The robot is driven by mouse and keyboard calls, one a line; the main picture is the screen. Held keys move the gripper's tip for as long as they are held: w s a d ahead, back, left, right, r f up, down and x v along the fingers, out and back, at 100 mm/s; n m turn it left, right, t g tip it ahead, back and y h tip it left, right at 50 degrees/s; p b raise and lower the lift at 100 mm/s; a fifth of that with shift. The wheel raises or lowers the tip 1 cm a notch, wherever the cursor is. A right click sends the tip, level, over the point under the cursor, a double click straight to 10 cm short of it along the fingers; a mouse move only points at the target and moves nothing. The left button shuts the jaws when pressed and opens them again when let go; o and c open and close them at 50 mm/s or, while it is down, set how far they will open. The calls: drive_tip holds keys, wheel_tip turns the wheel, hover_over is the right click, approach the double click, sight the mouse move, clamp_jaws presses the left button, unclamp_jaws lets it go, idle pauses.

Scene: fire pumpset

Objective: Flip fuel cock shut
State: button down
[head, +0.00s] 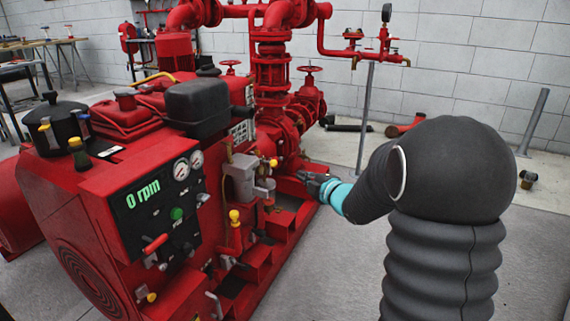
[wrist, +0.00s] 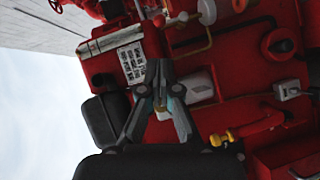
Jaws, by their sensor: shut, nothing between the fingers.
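My gripper (head: 306,179) is at the end of my dark sleeved arm with a teal cuff, to the right of the red pumpset. Its fingers are shut and empty. In the wrist view the gripper (wrist: 160,88) shows in front of the red engine side. I cannot tell for sure which part is the fuel cock. A yellow-knobbed red lever (head: 235,217) and a smaller yellow knob (head: 273,163) sit near the grey filter housing (head: 241,178). In the wrist view a yellow handle (wrist: 224,137) lies right of and below the fingertips, apart from them.
The control panel (head: 160,205) reads 0 rpm and has two gauges and a red lever. Red pipes and handwheel valves (head: 309,70) rise behind my gripper. Grey floor (head: 330,270) is clear right of the pumpset. A thin grey post (head: 366,115) stands behind.

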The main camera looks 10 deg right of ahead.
drive_tip(key=x, duration=1.4)
drive_tip(key=shift+d, duration=0.2)
drive_tip(key=shift+f, duration=0.15)
